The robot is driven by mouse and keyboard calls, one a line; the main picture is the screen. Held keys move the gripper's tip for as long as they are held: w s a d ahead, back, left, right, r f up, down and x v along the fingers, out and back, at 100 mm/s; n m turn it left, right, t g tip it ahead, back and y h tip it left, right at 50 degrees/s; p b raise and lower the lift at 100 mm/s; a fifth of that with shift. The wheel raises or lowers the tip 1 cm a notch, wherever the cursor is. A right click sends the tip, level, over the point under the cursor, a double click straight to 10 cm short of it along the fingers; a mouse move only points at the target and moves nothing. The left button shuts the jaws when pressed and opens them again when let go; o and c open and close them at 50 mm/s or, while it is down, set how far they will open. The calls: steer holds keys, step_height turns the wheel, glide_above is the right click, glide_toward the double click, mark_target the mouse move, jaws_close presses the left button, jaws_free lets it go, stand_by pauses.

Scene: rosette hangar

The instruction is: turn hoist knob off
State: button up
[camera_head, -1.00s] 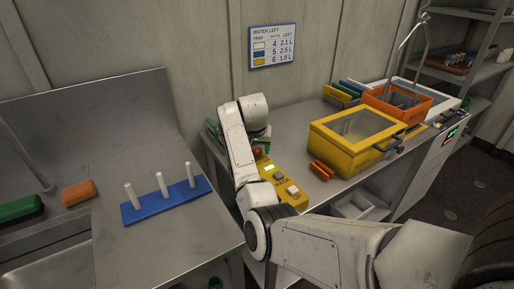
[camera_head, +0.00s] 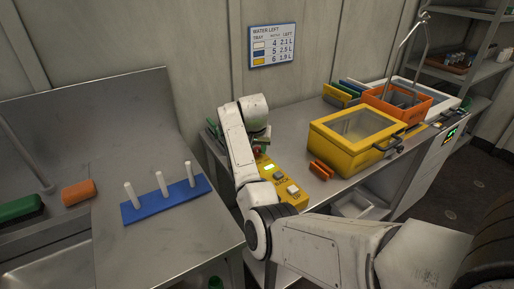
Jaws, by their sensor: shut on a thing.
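A yellow control box (camera_head: 291,194) with a lit pale-green display and grey and white buttons stands on the steel bench. At its far end is a small red knob (camera_head: 257,151), mostly hidden by my wrist and fingers. I take it to be the hoist knob. My gripper (camera_head: 262,146) is at this knob, and its jaws are shut on it. The arm link in front hides part of the gripper. I cannot read which way the knob points.
A yellow lidded box (camera_head: 336,150) and a small orange clip-like piece (camera_head: 321,170) lie right of the control box. An orange crate (camera_head: 424,109) with a metal hanger stands behind. A blue peg board (camera_head: 143,212) is on the left counter. A wall sign (camera_head: 272,62) hangs above.

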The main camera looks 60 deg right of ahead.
steer(key=shift+r+n+p, duration=0.1)
steer(key=shift+n+p, duration=0.2)
steer(key=shift+p, duration=0.1)
steer(key=shift+s+r+n+t+p, duration=0.15)
steer(key=shift+n+t+p, duration=0.25)
steer(key=shift+n+p, duration=0.55)
steer(key=n+y+p, duration=0.1)
steer(key=n+p, duration=0.1)
steer(key=shift+d+n+t+p, duration=0.15)
steer(key=shift+n+t+p, duration=0.15)
steer(key=shift+t, duration=0.1)
steer(key=n+y+p, duration=0.1)
steer(key=n, duration=0.2)
steer(key=shift+s+d+t+p, duration=0.1)
steer(key=shift+d+t+p, duration=0.05)
steer(key=shift+t+p, duration=0.25)
steer(key=shift+d+f+n+t+y, duration=0.15)
steer(key=shift+n+y, duration=0.2)
steer(key=shift+n, duration=0.65)
steer(key=shift+a+f+n+t+y, duration=0.15)
steer(key=shift+n+y, duration=0.2)
steer(key=shift+n, duration=0.6)
steer(key=shift+d+r, duration=0.1)
steer(key=o, duration=1)
steer(key=shift+o, duration=0.2)
steer(key=b+v, duration=0.1)
steer(key=v, duration=0.9)
steer(key=shift+r, duration=0.35)
